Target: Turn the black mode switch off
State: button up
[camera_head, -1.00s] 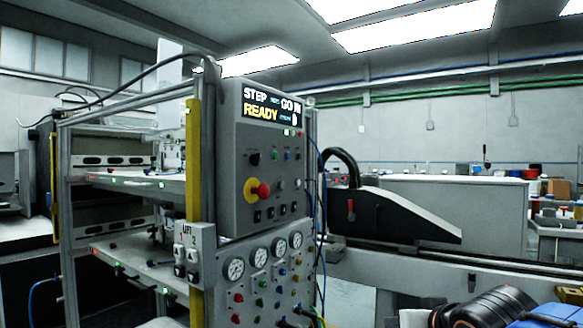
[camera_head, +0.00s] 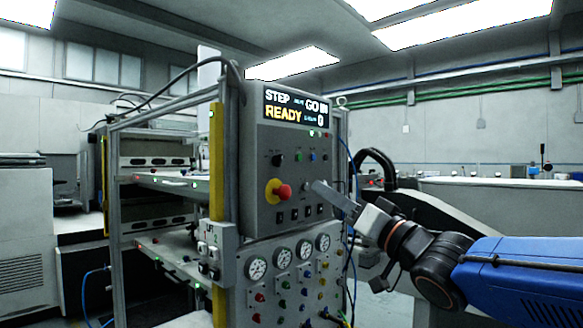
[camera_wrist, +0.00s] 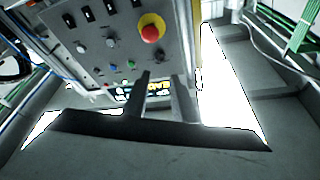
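The black mode switch (camera_head: 277,160) is a small rotary knob on the grey control panel (camera_head: 258,222), above the red and yellow emergency stop (camera_head: 281,191) and left of a row of small coloured buttons. Its exact pointer angle is too small to read. In the wrist view the panel hangs upside down, and the knob (camera_wrist: 160,58) appears small beyond my fingers. My gripper (camera_head: 330,196) is in front of the panel's right side, to the right of and below the switch. In the wrist view its two fingers (camera_wrist: 160,84) stand apart with nothing between them.
The lit display (camera_head: 296,107) reads STEP, GO and READY. Black rocker switches (camera_head: 294,215) line the panel's lower part, with gauges (camera_head: 281,258) below. A yellow post (camera_head: 217,160) stands left of the panel. Cables (camera_head: 354,180) run along its right side.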

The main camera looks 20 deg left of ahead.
aim_at(278, 161)
jog(key=x, duration=1.6)
jog(key=shift+w, duration=0.1)
grip_shut()
